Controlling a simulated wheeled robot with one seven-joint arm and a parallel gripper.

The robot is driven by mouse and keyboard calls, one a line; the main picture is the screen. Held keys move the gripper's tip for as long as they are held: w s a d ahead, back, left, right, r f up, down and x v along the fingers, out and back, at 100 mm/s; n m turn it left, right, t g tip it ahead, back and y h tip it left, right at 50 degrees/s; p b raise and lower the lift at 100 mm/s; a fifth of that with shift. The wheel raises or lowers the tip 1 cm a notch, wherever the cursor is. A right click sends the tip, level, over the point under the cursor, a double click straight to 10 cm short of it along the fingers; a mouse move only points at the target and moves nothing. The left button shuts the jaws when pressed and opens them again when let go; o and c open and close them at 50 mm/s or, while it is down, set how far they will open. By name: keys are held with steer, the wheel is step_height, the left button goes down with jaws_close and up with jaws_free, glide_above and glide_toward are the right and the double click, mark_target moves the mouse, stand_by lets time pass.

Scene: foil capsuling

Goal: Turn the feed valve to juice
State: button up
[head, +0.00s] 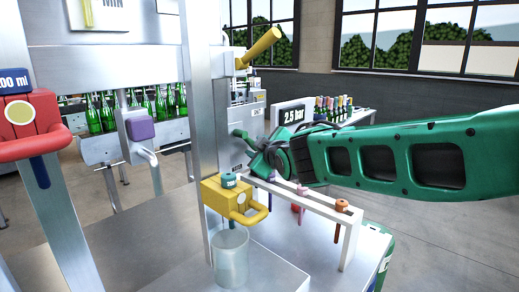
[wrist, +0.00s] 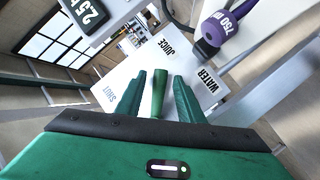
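The feed valve's grey plate (head: 238,152) is at the centre of the head view. In the wrist view the plate (wrist: 140,62) carries the words JUICE, WATER and SHUT. A green lever (wrist: 158,80) stands out from it near JUICE; I cannot tell exactly which setting it points to. In the head view the lever (head: 240,134) shows just left of my gripper (head: 262,150). In the wrist view my gripper (wrist: 160,88) is open, one finger on each side of the lever, with narrow gaps beside it. The lever's near end is between the fingers.
A 2.5 bar display (head: 293,115) stands behind my gripper. Below are a white rack (head: 305,202) with coloured pegs and a yellow block (head: 228,205) over a metal cup (head: 231,262). A purple 750 ml part (wrist: 222,25) is close at upper right in the wrist view.

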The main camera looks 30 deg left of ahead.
steer(key=v, duration=1)
steer(key=shift+d, duration=0.15)
